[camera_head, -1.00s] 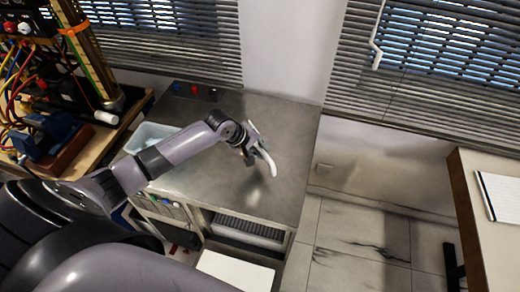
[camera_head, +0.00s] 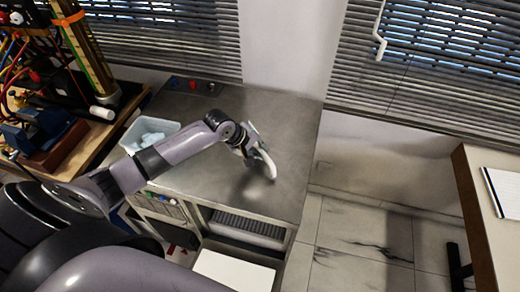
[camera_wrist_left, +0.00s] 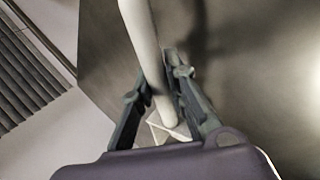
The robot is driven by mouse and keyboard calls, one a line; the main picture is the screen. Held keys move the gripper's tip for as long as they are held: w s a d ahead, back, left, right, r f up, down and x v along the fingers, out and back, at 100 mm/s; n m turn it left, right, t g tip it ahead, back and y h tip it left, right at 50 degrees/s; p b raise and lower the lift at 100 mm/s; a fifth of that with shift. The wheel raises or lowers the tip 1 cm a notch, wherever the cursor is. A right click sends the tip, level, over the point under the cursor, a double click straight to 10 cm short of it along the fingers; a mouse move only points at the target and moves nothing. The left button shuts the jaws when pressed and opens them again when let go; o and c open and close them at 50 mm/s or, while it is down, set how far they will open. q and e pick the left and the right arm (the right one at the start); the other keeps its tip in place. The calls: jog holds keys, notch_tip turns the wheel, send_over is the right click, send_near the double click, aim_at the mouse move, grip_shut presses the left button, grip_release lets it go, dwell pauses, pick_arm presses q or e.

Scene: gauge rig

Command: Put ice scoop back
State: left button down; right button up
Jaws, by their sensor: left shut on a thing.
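My left gripper (camera_head: 249,152) is above the grey metal counter top, shut on a white, curved ice scoop (camera_head: 267,163). In the left wrist view the white scoop (camera_wrist_left: 146,45) runs between the two dark fingers (camera_wrist_left: 158,95) and extends past them towards the top of the picture. Only part of the scoop shows in each view. A clear bin (camera_head: 130,140) with pale bluish ice-like pieces (camera_head: 152,137) stands at the left part of the counter, partly hidden behind my left arm. My right gripper is not in view.
The metal counter (camera_head: 285,130) is mostly clear. A wooden bench (camera_head: 108,132) with cables and equipment stands at the left. A white-topped table (camera_head: 490,185) with a notepad (camera_head: 505,190) is at the right. Blinds (camera_head: 170,45) cover the windows behind.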

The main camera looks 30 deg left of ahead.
pick_arm(q)
jog(key=shift+f, duration=0.55)
jog(key=c, duration=1.5)
grip_release()
jog(key=v, duration=1.2)
